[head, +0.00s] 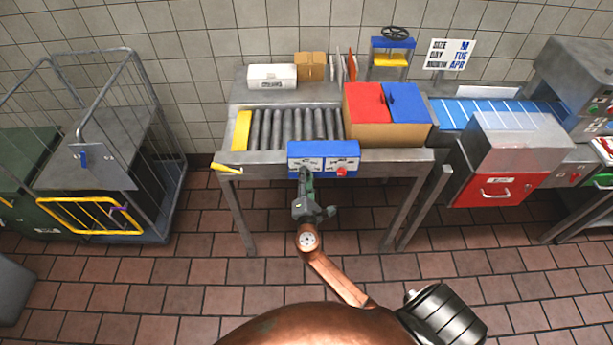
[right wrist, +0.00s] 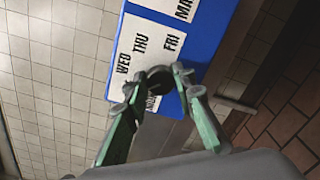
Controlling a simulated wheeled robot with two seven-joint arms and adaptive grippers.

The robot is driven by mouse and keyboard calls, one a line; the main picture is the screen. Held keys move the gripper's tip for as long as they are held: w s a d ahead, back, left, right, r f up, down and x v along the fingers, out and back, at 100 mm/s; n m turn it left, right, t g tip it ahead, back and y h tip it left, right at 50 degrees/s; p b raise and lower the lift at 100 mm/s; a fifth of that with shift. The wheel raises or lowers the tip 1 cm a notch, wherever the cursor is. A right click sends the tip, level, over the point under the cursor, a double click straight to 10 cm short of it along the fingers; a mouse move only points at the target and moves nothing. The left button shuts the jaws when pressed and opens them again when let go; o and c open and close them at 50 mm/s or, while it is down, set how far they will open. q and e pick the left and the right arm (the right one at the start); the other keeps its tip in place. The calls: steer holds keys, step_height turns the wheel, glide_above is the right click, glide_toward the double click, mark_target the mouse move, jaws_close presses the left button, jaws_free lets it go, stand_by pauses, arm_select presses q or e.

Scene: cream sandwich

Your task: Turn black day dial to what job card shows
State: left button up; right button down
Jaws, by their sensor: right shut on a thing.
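My right gripper (head: 306,178) reaches up to the blue control panel (head: 346,149) on the front of the roller table. In the right wrist view, the right gripper (right wrist: 157,88) is shut on the black day dial (right wrist: 158,76), one finger on each side. The white plate (right wrist: 128,47) around the dial reads WED, THU and FRI, with a partly hidden word below the dial. I cannot tell which day the dial points to. The job card (head: 450,54) on the wall reads size M, day TUE, month APR. My left gripper is not in view.
A box with red and blue lids (head: 388,118) stands above the panel's right end. A wire cage trolley (head: 115,140) is at left. The tiled floor in front is clear.

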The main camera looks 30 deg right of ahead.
steer(key=shift+f, duration=0.1)
steer(key=c, duration=1.6)
jaws_free()
steer(key=v, duration=1.2)
